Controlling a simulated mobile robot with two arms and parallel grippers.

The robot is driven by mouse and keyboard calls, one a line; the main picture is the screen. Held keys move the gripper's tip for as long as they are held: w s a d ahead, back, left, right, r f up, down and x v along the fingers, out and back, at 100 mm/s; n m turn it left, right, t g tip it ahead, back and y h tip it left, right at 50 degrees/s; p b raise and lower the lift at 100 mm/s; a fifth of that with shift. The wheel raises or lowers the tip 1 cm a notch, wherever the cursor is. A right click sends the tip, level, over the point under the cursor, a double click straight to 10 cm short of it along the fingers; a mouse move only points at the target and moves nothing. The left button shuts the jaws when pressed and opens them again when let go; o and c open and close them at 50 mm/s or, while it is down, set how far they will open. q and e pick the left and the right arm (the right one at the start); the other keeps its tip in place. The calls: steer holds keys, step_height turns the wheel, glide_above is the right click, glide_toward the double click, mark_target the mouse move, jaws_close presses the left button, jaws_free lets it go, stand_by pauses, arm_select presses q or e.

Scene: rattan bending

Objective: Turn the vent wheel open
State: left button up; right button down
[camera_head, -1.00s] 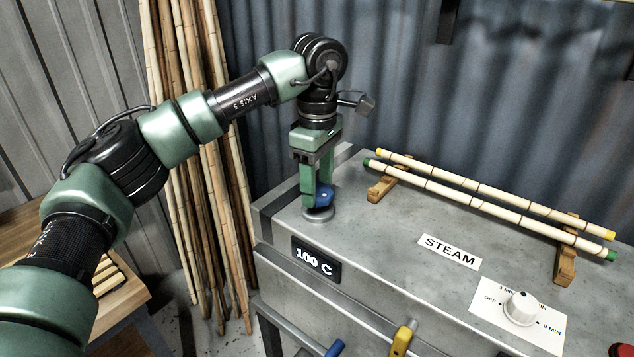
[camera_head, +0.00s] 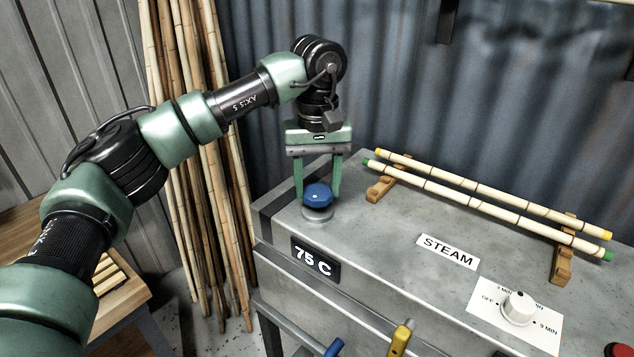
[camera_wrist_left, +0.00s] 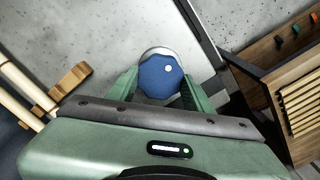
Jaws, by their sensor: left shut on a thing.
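The blue vent wheel (camera_head: 317,194) sits on a round metal base on top of the grey steam box (camera_head: 400,225), near its left end. My left gripper (camera_head: 318,197) points straight down with a finger on each side of the wheel, shut on it. In the left wrist view the wheel (camera_wrist_left: 160,76) shows between the two green fingers, with a small pale dot on its top. The display (camera_head: 315,262) on the box front reads 75 C. My right gripper is not in view.
Two bamboo poles (camera_head: 480,196) lie on wooden rests at the back right of the box top. A STEAM label (camera_head: 447,251) and a white timer knob (camera_head: 518,307) are at the front right. Bamboo stalks (camera_head: 200,170) lean behind my left arm. The box top between is clear.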

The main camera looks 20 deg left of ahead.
mark_target(318, 191)
arm_select(q)
steer(key=shift+f+m, duration=0.15)
steer(key=shift+m, duration=2.15)
steer(key=shift+s, duration=0.1)
steer(key=o, duration=1.4)
steer(key=shift+c, duration=0.2)
step_height(318, 191, up, 7)
steer(key=shift+d+f+b, duration=0.1)
steer(key=shift+b, duration=0.75)
steer(key=shift+r, duration=0.6)
steer(key=shift+f, duration=0.1)
